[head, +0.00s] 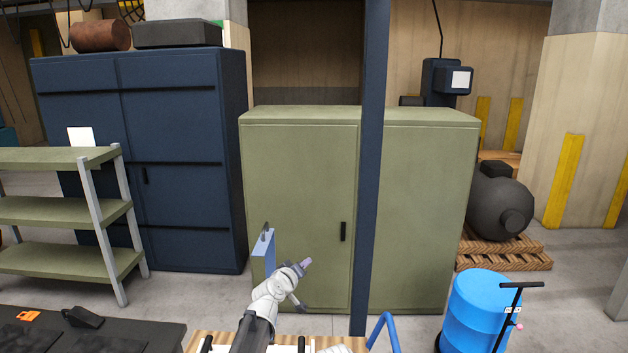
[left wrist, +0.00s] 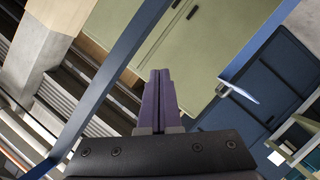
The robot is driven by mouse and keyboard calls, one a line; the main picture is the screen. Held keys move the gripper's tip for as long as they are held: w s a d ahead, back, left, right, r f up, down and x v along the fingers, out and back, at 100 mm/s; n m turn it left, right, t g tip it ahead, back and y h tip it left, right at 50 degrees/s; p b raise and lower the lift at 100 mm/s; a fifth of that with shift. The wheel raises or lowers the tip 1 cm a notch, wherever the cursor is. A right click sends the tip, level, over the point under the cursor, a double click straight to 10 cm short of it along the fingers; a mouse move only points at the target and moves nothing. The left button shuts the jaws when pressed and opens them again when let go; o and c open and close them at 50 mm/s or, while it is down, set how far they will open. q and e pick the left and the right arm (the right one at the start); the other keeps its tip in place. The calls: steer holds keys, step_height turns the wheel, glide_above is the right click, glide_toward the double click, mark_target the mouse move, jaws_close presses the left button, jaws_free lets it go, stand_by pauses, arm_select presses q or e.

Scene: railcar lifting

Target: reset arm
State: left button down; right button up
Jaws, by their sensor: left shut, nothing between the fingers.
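My left arm rises from the bottom middle of the head view, and my left gripper (head: 305,263) is in front of the green cabinet (head: 300,170). Its purple fingers are together and hold nothing. In the left wrist view the left gripper (left wrist: 158,75) points at the cabinet (left wrist: 185,50), its two fingers side by side with no gap. Whether it touches anything cannot be told, but no contact shows. My right gripper does not show in either view.
A dark blue post (head: 370,150) stands before the cabinet. A light blue panel (head: 263,260) is just left of my gripper. A green shelf rack (head: 60,208) stands left, a blue barrel (head: 470,305) right. Wooden boards (head: 200,342) lie at the bottom. Grey floor shows between.

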arm_select(q)
steer(key=s+a+f+m+g+y, duration=0.2)
steer(key=s+a+f+g, duration=0.25)
steer(key=s, duration=0.65)
steer(key=s+a+f+m+g+y, duration=0.1)
steer(key=s+a+f+g, duration=0.4)
steer(key=s, duration=0.5)
steer(key=s+a+f+m+g+y, duration=0.2)
steer(key=s+a+f+g, duration=0.15)
steer(key=s+f, duration=0.55)
steer(key=s+d+f+m+g+y+b, duration=0.1)
steer(key=s+d+f+m+b, duration=0.2)
steer(key=s+d+f+b, duration=0.6)
step_height(320, 180, down, 3)
steer(key=d+b, duration=0.1)
steer(key=b, duration=0.4)
steer(key=shift+y, duration=0.3)
